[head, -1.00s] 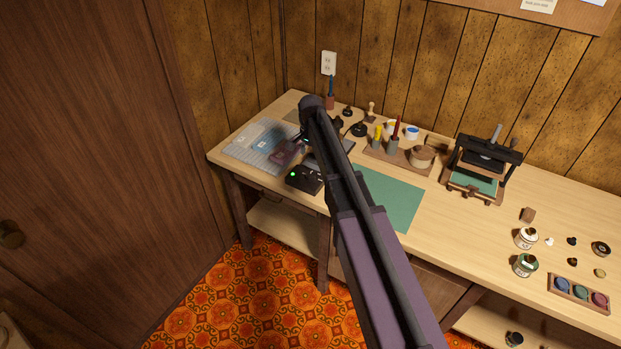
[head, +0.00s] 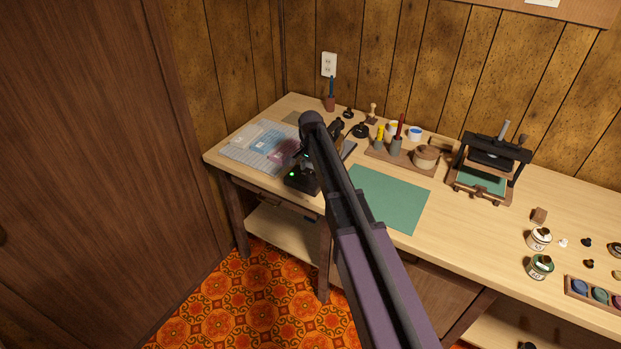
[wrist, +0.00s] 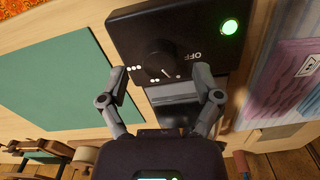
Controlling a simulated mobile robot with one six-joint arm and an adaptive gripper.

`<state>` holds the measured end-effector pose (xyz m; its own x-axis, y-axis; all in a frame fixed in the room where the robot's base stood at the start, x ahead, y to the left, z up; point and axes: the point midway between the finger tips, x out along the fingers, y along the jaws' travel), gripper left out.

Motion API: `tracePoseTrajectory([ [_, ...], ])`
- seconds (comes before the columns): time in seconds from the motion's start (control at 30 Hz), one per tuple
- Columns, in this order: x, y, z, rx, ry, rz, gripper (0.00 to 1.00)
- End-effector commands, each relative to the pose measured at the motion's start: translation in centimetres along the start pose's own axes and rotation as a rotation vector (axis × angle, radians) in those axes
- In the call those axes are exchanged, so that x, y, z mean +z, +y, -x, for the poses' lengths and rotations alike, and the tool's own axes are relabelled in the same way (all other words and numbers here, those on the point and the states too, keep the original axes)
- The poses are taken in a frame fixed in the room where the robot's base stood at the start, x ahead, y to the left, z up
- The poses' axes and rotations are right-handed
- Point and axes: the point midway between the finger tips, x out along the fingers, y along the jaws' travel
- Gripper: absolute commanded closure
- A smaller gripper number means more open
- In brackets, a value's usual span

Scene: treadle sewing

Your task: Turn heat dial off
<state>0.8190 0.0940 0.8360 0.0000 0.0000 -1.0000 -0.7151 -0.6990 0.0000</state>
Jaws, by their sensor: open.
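The heat dial (wrist: 162,57) is a round black knob on a black control box (wrist: 125,25) in the wrist view. The box has white dots, a pointer line, the word OFF and a lit green light (wrist: 229,27). My gripper (wrist: 162,82) is open, with its two fingertips spread on either side of the dial, near the box's edge. I cannot tell whether they touch the box. In the head view the box (head: 301,181) with its green light sits near the table's front edge, partly hidden by my arm, and the dial is hidden.
A green mat (head: 385,198) lies on the table right of my arm. A gridded sheet (head: 245,150) lies to the left. A tool rack (head: 404,159) and a press (head: 485,170) stand further back and right. Jars (head: 540,266) stand at the far right.

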Motion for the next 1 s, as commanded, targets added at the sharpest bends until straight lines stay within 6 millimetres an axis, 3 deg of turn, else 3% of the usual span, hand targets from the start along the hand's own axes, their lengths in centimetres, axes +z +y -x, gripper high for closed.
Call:
tracePoseTrajectory([
  [0.2,0.0,0.0,-1.16,0.0,0.0,0.0,0.18],
  [0.63,-0.01,0.0,-1.27,0.0,0.0,0.0,0.18],
  [0.67,-0.01,0.0,-1.27,0.0,0.0,0.0,0.21],
  [0.93,-0.01,0.01,-1.28,0.0,0.0,0.0,1.0],
  [1.0,-0.01,0.0,-1.28,0.0,0.0,0.0,1.0],
])
